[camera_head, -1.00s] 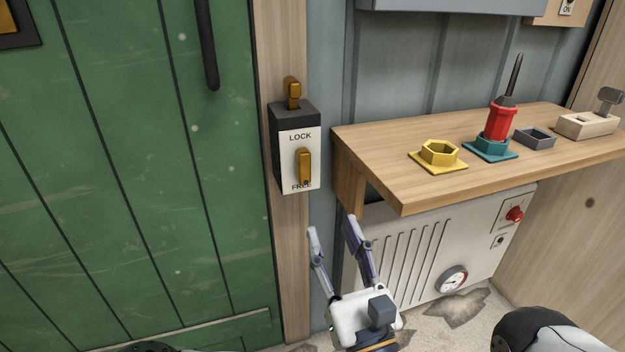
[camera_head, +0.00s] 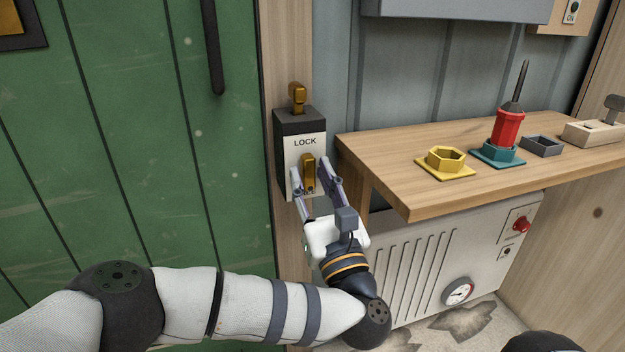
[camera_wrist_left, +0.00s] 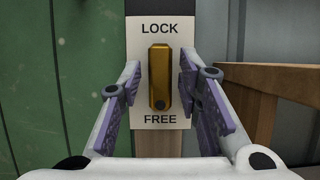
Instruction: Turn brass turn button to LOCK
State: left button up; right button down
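The brass turn button (camera_head: 308,172) stands upright on a white plate marked LOCK at the top and FREE at the bottom, on a dark box on the wooden post. In the left wrist view the turn button (camera_wrist_left: 160,76) is vertical, with a dark spot at its lower end near FREE. My left gripper (camera_head: 313,172) is open in front of the plate, one finger on each side of the button. In the left wrist view the fingers (camera_wrist_left: 160,100) show gaps to the button on both sides. My right gripper is not in view.
A green door (camera_head: 130,150) with a dark handle is to the left. A wooden shelf (camera_head: 400,185) juts out close on the right, holding a yellow hex socket (camera_head: 445,161) and a red tool (camera_head: 508,128). A brass piece (camera_head: 298,97) sits atop the box.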

pick_arm(q)
grip_shut()
